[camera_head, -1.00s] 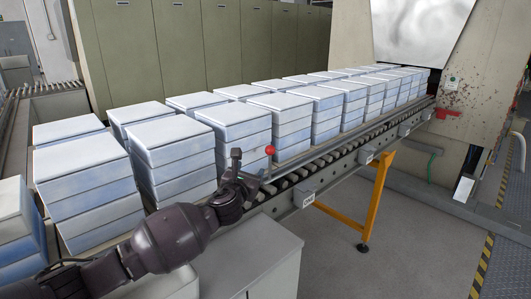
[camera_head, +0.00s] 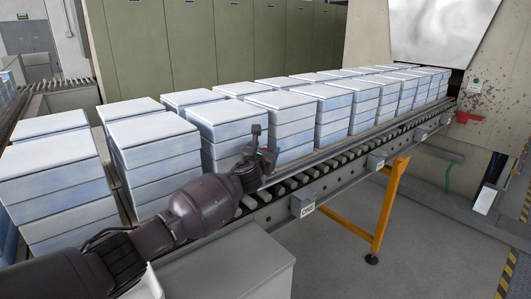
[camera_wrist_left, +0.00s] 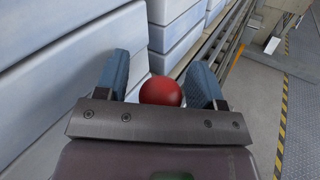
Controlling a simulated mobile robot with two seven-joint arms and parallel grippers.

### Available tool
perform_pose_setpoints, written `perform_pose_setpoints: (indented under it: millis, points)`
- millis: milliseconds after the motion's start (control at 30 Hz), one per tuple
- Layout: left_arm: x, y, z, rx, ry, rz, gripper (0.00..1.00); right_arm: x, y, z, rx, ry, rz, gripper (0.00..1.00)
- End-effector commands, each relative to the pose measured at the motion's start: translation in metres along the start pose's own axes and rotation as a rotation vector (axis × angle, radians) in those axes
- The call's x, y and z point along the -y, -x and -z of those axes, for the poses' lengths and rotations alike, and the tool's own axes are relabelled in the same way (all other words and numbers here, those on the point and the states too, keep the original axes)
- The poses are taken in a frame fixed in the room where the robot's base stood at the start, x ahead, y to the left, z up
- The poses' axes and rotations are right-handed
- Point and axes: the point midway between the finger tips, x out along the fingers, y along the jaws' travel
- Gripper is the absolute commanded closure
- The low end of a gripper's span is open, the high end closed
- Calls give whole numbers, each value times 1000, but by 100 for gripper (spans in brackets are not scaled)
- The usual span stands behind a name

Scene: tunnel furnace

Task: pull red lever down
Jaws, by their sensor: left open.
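The red lever's round knob (camera_wrist_left: 161,91) shows in the left wrist view, between the two blue-grey fingers of my left gripper (camera_wrist_left: 160,75). The fingers are open, one on each side of the knob, and a gap shows at the left finger. In the head view my left gripper (camera_head: 263,150) is at the near edge of the conveyor, in front of the stacked blocks. It hides the knob there. The lever's rod is not clearly seen. My right gripper is not in view.
Stacks of pale blue-white blocks (camera_head: 233,112) stand along the roller conveyor (camera_head: 309,172), close behind my left gripper. A grey cabinet (camera_head: 235,265) stands below my left arm. An orange support leg (camera_head: 389,205) holds the conveyor. Open floor lies at the right.

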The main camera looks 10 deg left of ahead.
Motion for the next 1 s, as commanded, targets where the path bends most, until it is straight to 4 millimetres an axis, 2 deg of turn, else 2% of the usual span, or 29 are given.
perform_pose_setpoints:
  millis: [167, 200, 600, 1000]
  points:
    - [0, 0, 0, 0, 0, 0, 38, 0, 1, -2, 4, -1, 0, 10]
    - [0, 0, 0, 0, 0, 0, 41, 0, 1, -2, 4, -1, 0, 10]
    - [0, 0, 0, 0, 0, 0, 100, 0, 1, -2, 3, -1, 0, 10]
    - [8, 6, 1, 38, -61, -8, 100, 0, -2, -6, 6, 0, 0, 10]
